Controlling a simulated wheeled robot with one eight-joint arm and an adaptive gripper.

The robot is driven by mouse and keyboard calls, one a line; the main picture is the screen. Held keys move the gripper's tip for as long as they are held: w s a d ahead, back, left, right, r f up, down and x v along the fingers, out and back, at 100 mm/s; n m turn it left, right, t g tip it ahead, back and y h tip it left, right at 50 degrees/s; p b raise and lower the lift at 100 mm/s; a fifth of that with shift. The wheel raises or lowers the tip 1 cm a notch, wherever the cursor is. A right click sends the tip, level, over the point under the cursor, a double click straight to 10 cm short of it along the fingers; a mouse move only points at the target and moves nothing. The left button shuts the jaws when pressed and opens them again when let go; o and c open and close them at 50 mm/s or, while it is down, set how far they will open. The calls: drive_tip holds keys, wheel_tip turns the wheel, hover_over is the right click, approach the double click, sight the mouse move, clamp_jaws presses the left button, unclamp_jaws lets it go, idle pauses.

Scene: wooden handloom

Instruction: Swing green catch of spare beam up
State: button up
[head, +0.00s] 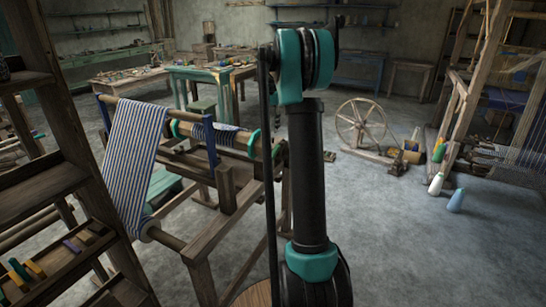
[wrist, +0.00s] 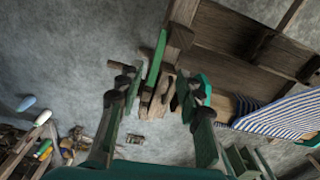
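The loom stand in the head view carries a wooden beam (head: 225,138) wrapped in blue-and-white striped cloth, with a green curved piece (head: 253,143) near its right end. My arm stands just right of that end, and my gripper cannot be made out there. In the wrist view my gripper (wrist: 155,86) is open, its two dark green fingers spread apart. A narrow green bar (wrist: 157,57) lies beside a wooden post, just beyond the fingertips. Small wooden parts show between the fingers. A green curved piece (wrist: 204,87) lies beside the right finger. I cannot tell which green piece is the catch.
Striped cloth (head: 133,150) hangs at the stand's left. A wooden shelf (head: 60,190) rises at near left. Open grey floor (head: 410,250) lies to the right of my arm.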

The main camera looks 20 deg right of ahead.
sight(273, 153)
drive_tip(key=shift+m, duration=0.5)
drive_tip(key=w+f, duration=0.1)
drive_tip(key=f, duration=0.4)
drive_tip(key=w+d+f, duration=0.1)
drive_tip(key=f, duration=0.5)
drive_tip(key=w+d+f, duration=0.1)
drive_tip(key=f, duration=0.5)
drive_tip(key=shift+w+d, duration=0.1)
drive_tip(key=shift+c, duration=0.3)
clamp_jaws()
